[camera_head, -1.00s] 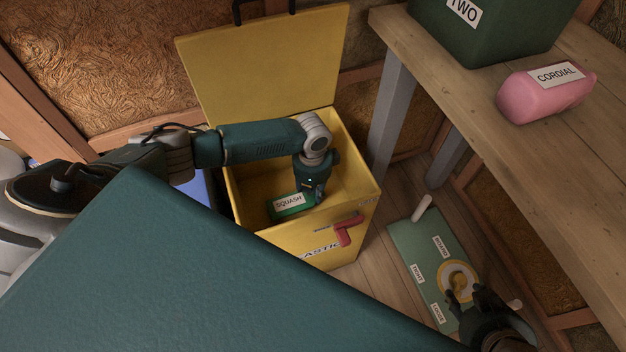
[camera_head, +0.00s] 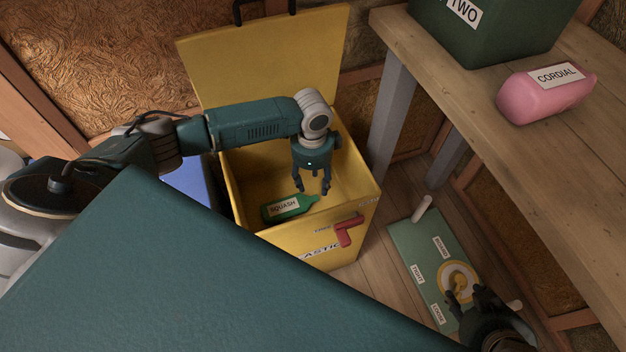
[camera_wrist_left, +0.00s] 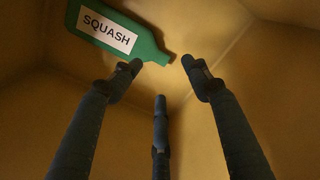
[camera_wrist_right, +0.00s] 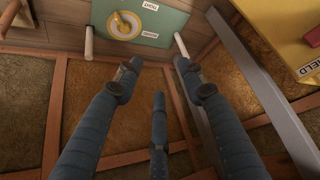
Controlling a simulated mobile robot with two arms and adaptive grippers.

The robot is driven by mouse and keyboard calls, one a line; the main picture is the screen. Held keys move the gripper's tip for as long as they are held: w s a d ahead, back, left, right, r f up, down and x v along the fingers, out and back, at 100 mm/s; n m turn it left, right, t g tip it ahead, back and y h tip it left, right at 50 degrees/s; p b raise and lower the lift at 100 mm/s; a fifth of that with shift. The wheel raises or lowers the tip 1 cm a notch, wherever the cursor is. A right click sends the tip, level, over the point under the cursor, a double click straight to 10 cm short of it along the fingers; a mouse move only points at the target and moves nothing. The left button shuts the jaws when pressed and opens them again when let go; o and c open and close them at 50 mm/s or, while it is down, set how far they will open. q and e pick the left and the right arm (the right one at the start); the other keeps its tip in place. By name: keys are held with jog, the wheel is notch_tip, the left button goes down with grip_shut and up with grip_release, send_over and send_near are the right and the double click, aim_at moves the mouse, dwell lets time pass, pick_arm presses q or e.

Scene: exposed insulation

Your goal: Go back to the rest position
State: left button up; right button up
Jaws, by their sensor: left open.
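My left gripper (camera_head: 312,188) hangs fingers down inside the open yellow bin (camera_head: 240,207). Its fingers are apart with nothing between them, as the left wrist view (camera_wrist_left: 163,80) also shows. A green bottle labelled SQUASH (camera_head: 288,207) lies in the bin, left of and below the left fingers; it shows at the top left of the left wrist view (camera_wrist_left: 112,28). My right gripper (camera_head: 462,303) is low at the bottom right, over the edge of a green board. Its fingers are spread and empty in the right wrist view (camera_wrist_right: 160,80).
The bin's yellow lid (camera_head: 265,65) stands raised behind. A wooden table (camera_head: 480,100) at the right carries a pink CORDIAL bottle (camera_head: 545,90) and a dark green box (camera_head: 490,25). The green board (camera_head: 415,245) has a yellow ring dial. A blue container (camera_head: 188,180) stands left of the bin.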

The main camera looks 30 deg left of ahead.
pick_arm(q)
jog(key=shift+r, duration=2.65)
